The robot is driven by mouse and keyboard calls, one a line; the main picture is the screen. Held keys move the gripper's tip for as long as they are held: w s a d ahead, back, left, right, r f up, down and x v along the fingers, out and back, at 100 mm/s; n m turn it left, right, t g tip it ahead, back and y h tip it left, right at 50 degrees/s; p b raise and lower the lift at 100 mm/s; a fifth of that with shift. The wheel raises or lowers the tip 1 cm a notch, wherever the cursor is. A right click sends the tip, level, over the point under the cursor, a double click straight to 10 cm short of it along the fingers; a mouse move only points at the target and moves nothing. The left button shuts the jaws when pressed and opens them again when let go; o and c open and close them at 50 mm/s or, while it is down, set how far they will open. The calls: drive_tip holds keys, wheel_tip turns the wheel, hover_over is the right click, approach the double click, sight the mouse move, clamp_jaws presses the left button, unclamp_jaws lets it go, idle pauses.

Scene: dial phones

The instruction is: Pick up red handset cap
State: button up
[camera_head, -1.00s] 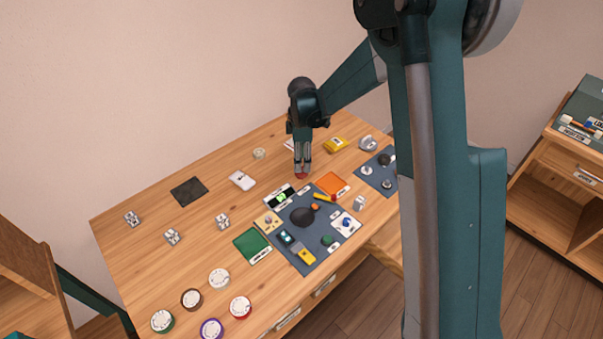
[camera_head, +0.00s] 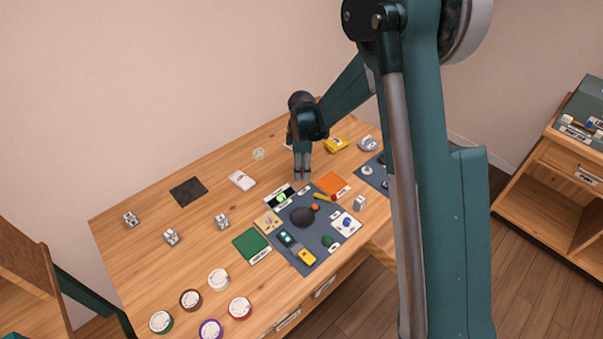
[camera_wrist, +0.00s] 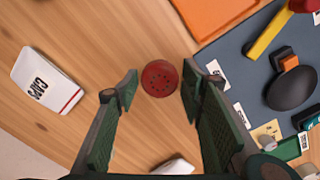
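The red handset cap (camera_wrist: 159,78) is a small round disc with dark holes in its top, lying on the wooden table in the wrist view. My gripper (camera_wrist: 160,82) is open, with one green-padded finger on each side of the cap in that view. A gap shows between each fingertip and the cap, so I see no touch. In the head view my gripper (camera_head: 302,178) points down at the table's back middle, and the cap is hidden there.
A white "CAPS" box (camera_wrist: 46,80) lies left of the cap. An orange tray (camera_wrist: 214,12) and a dark blue mat (camera_wrist: 236,72) with phone parts lie to the right. Several dials (camera_head: 219,279) stand near the table's front left. Bare wood surrounds the cap.

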drive_tip(key=shift+c, duration=0.7)
drive_tip(key=c, duration=0.4)
drive_tip(key=shift+r, duration=0.1)
drive_tip(key=shift+r+p, duration=0.6)
drive_tip(key=shift+r, duration=4.3)
